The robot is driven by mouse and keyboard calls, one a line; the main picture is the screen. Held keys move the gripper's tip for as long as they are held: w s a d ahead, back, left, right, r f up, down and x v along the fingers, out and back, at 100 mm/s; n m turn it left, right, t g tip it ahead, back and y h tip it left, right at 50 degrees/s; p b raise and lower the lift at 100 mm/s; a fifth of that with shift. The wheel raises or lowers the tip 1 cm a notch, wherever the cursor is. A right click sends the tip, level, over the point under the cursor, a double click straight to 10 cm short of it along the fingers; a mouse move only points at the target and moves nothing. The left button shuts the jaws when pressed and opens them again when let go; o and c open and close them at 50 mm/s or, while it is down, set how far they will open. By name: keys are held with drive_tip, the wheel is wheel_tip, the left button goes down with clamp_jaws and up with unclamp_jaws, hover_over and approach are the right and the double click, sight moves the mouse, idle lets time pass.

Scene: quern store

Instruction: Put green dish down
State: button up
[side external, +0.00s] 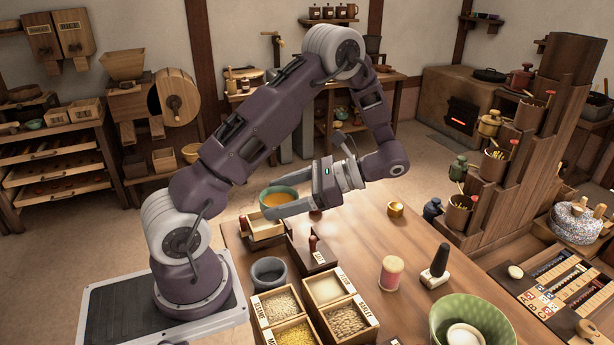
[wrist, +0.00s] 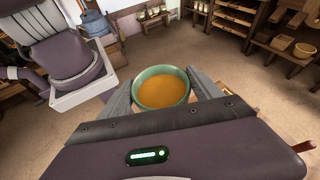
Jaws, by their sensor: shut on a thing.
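The green dish (side external: 280,190) is a small round bowl with an orange filling, held level in the side view. It shows in the wrist view (wrist: 162,72) between the two grey fingers. My gripper (side external: 290,206) is shut on the dish and holds it above the table's far left edge, near a small wooden box (side external: 262,232). In the wrist view, floor shows around the dish. The height of the dish above the box is hard to tell.
A tall stepped wooden stand (side external: 540,130) rises at right. The table middle is mostly clear.

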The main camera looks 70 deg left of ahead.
drive_tip(key=w+d+f+n+t+h, duration=0.1)
drive_tip(key=w+d+n+t+h, duration=0.1)
drive_tip(key=w+d+n+h, duration=0.45)
drive_tip(key=w+d+f+n+t+h, duration=0.1)
drive_tip(key=w+f+n+t+h, duration=0.15)
drive_tip(key=n+h, duration=0.7)
drive_tip(key=w+a+r+n+t+h, duration=0.25)
drive_tip(key=w+a+n+t, duration=0.2)
drive_tip(key=w, duration=0.25)
drive_tip(key=w+a+r+n+t+h, duration=0.1)
drive_tip(key=w+a+r+n+t, duration=0.3)
drive_tip(key=w+a+t, duration=0.15)
drive_tip(key=shift+g, duration=0.45)
drive_tip(key=f, duration=2.6)
drive_tip(key=shift+w+d+f, duration=0.15)
drive_tip(key=shift+w+d, duration=0.15)
drive_tip(key=shift+w, duration=0.1)
drive_tip(key=shift+d+f, duration=0.15)
drive_tip(key=shift+f, duration=0.4)
